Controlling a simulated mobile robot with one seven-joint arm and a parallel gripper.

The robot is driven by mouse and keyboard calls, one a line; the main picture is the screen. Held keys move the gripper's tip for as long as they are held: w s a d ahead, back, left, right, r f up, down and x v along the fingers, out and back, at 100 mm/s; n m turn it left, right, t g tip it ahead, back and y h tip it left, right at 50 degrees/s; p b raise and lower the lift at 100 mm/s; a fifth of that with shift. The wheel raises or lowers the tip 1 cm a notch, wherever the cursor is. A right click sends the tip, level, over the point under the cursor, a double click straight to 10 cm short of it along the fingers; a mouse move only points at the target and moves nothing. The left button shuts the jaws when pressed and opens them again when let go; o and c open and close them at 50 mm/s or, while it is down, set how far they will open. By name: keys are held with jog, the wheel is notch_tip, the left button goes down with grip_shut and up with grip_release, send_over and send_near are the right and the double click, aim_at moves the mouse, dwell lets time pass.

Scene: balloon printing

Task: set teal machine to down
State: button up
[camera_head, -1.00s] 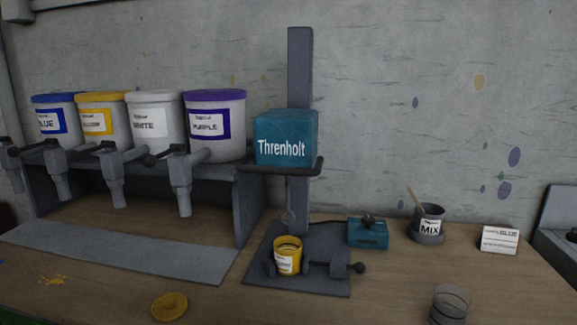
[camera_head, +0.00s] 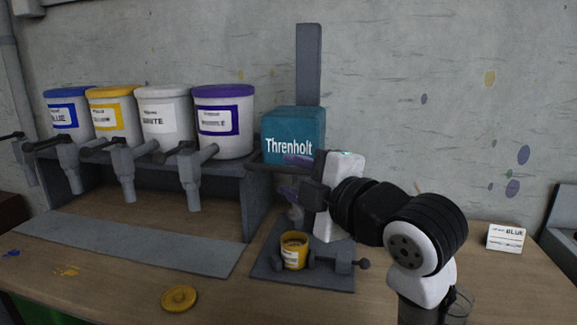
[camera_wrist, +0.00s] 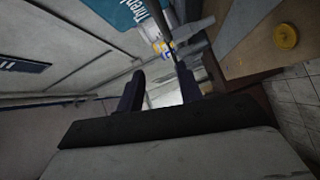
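The teal machine (camera_head: 293,134), lettered "Threnholt", sits high on a grey upright post in the head view. Its teal body also shows at the top of the wrist view (camera_wrist: 140,12). A dark bar handle (camera_head: 262,168) runs along the machine's lower edge; its right part is hidden behind my gripper. My gripper (camera_head: 291,176) is just below the teal body, near the bar, fingers pointing left. In the wrist view the two fingers (camera_wrist: 160,90) are apart with nothing visible between them. I cannot tell whether they touch the bar. A yellow can (camera_head: 294,252) stands on the machine's base.
Blue, yellow, white and purple paint buckets (camera_head: 222,120) with taps stand on a grey rack at the left. A yellow lid (camera_head: 180,298) lies on the table in front. A card (camera_head: 505,238) stands at the right. My arm covers the table right of the machine.

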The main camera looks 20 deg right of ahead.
aim_at(281, 170)
jog(key=s+d+h, duration=0.1)
jog(key=s+d, duration=0.2)
jog(key=d, duration=0.1)
jog(key=shift+g, duration=0.4)
jog(key=p+x, duration=0.1)
jog(key=x, duration=0.3)
jog(key=p+x, duration=0.1)
jog(key=x, duration=0.4)
jog(key=p+x, duration=0.1)
jog(key=x, duration=0.4)
jog(key=shift+w+f, duration=0.1)
jog(key=shift+f, duration=0.25)
grip_shut()
